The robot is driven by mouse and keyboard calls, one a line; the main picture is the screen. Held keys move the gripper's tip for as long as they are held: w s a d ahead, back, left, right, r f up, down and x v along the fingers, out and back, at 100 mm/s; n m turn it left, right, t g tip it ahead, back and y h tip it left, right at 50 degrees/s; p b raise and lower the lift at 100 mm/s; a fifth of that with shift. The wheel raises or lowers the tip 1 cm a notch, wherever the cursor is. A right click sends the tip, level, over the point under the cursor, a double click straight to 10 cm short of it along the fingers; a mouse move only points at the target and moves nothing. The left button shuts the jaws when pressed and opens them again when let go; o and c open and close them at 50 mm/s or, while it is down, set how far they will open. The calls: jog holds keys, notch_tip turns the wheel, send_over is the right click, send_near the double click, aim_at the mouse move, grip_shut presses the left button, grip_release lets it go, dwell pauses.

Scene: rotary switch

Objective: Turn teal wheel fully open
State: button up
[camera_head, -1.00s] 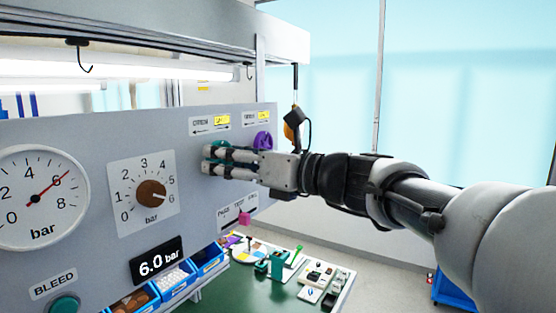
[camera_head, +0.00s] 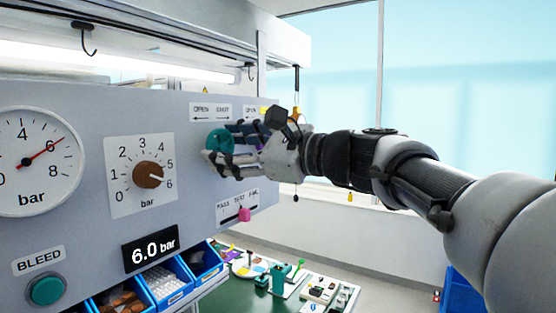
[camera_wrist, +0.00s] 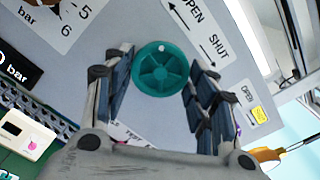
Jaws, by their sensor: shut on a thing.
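The teal wheel (camera_head: 219,140) is a round spoked handwheel on the grey panel, under an OPEN/SHUT label (camera_head: 211,112) with an arrow. In the wrist view the teal wheel (camera_wrist: 165,68) faces me between my two fingers, with a small pale dot at its upper rim. My gripper (camera_head: 232,148) reaches in from the right, rolled at a tilt, and is shut on the teal wheel, one finger on each side. In the wrist view my gripper (camera_wrist: 161,85) spans the wheel. Exact finger contact is hard to see.
A brown pressure knob (camera_head: 148,175) points to about 6, and a display (camera_head: 151,250) reads 6.0 bar. A teal BLEED button (camera_head: 47,290) sits low left. A pink slider (camera_head: 244,214) is below my gripper. Blue bins (camera_head: 207,260) and a green bench lie below.

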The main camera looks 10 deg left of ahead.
jog(key=n+b, duration=0.2)
jog(key=n, duration=0.1)
jog(key=shift+f+n, duration=0.15)
jog(key=shift+n, duration=0.25)
jog(key=n+b, duration=0.2)
jog(key=n, duration=0.1)
jog(key=shift+n+b, duration=0.3)
jog(key=n+b, duration=0.3)
jog(key=n, duration=0.3)
jog(key=n+b, duration=0.3)
jog(key=n, duration=0.3)
jog(key=shift+n, duration=0.3)
jog(key=n+b, duration=0.1)
jog(key=n, duration=0.5)
jog(key=shift+r+b, duration=0.2)
jog(key=shift+b, duration=0.2)
jog(key=shift+n, duration=0.3)
jog(key=o, duration=1)
jog(key=shift+o, duration=0.2)
